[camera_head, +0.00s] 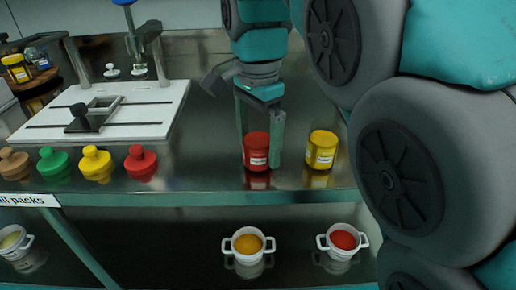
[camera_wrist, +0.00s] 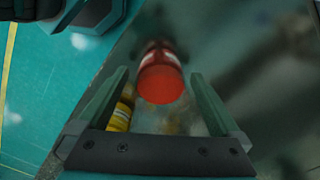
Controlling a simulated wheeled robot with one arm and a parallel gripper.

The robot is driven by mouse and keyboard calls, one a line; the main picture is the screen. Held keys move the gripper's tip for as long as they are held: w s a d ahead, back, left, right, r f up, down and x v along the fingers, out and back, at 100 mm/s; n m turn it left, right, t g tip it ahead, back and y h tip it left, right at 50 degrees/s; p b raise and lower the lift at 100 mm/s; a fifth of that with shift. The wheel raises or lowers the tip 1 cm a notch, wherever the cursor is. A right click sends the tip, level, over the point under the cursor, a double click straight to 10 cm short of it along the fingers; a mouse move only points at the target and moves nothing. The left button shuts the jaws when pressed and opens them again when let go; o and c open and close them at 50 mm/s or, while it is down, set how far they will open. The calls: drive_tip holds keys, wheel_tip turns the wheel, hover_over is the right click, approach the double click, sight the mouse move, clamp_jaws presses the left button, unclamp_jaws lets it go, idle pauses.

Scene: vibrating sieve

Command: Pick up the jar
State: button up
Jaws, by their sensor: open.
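A red jar (camera_head: 256,152) with a white label stands upright on the dark metal counter. My gripper (camera_head: 259,152) points down over it, with its two fingers apart and empty. In the wrist view, the red jar (camera_wrist: 161,75) shows lid first between the tips of the open gripper (camera_wrist: 159,76). I cannot tell whether a finger touches it. A yellow jar (camera_head: 321,150) with a white label stands to the right of the red one. It also shows in the wrist view (camera_wrist: 121,115), partly hidden by the left finger.
Red (camera_head: 141,162), yellow (camera_head: 96,163), green (camera_head: 53,162) and brown (camera_head: 14,163) knobbed pieces line the counter's left front. A white board (camera_head: 140,118) with a clamp lies behind them. White pots with orange (camera_head: 248,244) and red (camera_head: 343,240) contents stand on the shelf below.

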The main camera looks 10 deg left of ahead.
drive_tip(key=shift+f, duration=0.95)
drive_tip(key=c, duration=1.4)
drive_tip(key=shift+r, duration=0.1)
